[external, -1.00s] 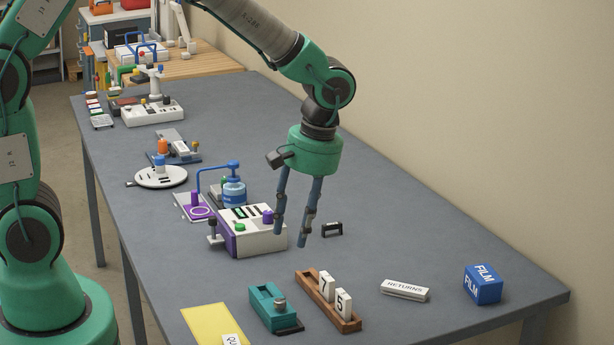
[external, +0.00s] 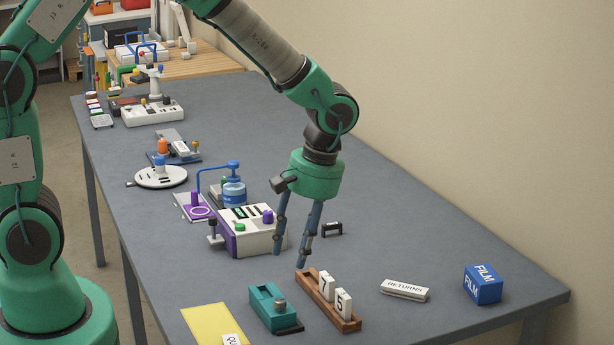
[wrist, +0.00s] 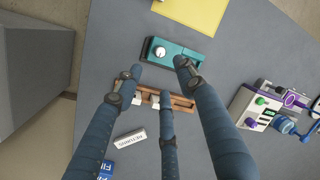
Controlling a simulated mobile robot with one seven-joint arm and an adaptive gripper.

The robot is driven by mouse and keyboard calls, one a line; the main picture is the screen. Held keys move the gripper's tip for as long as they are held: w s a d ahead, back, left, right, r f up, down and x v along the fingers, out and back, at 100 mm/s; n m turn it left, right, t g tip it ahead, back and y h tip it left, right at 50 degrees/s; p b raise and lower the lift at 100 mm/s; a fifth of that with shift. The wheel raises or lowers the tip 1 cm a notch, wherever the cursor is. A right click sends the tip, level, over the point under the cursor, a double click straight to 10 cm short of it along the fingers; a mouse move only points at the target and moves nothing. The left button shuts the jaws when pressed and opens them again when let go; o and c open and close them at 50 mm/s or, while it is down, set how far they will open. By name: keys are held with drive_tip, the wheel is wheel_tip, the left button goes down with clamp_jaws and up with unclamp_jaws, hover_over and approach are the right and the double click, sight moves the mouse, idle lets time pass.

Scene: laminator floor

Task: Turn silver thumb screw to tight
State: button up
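The silver thumb screw (external: 280,304) stands on a teal block (external: 265,306) near the front of the grey table. In the wrist view the silver thumb screw (wrist: 160,52) shows as a round light knob on the teal block (wrist: 183,50), ahead of my fingertips. My gripper (external: 289,260) is above the table, behind the teal block in the external view. Its blue fingers are spread and empty, and they point down. In the wrist view my gripper (wrist: 158,76) has its fingertips over the wooden rack, apart from the screw. The screw's tightness cannot be told.
A wooden rack (external: 314,302) with white number blocks stands right of the teal block. A yellow sheet (external: 212,327) lies to its left. A returns block (external: 405,290) and film box (external: 482,284) sit right.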

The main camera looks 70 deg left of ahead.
sight(281, 300)
drive_tip(key=b+x, duration=0.1)
drive_tip(key=x, duration=1)
drive_tip(key=shift+b, duration=0.4)
clamp_jaws()
